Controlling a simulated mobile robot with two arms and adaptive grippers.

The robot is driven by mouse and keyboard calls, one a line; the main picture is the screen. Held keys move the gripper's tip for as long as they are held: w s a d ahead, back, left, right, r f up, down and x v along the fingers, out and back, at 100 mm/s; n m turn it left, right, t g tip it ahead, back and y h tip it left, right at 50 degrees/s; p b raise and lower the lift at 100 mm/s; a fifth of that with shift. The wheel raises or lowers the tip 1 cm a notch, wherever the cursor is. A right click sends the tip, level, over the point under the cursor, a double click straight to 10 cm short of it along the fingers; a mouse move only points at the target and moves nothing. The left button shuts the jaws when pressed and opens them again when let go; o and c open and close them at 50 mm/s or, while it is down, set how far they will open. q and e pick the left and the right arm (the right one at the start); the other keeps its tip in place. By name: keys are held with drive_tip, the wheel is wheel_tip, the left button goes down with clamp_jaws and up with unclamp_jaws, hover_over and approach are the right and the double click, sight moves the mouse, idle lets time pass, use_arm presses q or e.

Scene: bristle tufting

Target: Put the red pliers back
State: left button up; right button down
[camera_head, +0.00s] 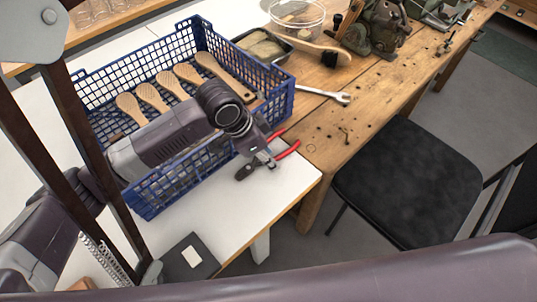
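The red pliers (287,152) are at the right corner of the white table, beside the blue crate. Their red handles point up and to the right. A dark piece just left of my gripper looks like their head. My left gripper (264,162) reaches over the crate from the left and is at the middle of the pliers, hiding part of them. I cannot tell whether its fingers are closed on the pliers or whether the pliers touch the table. My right gripper is out of view.
The blue crate (172,189) holds several wooden brush bodies (150,96). A wrench (325,94), a brush (318,50), a clear tub (297,14) and a green machine (380,27) are on the wooden bench (390,82). A black stool (410,185) stands in front.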

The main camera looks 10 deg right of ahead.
use_arm(q)
drive_tip(key=v, duration=1.2)
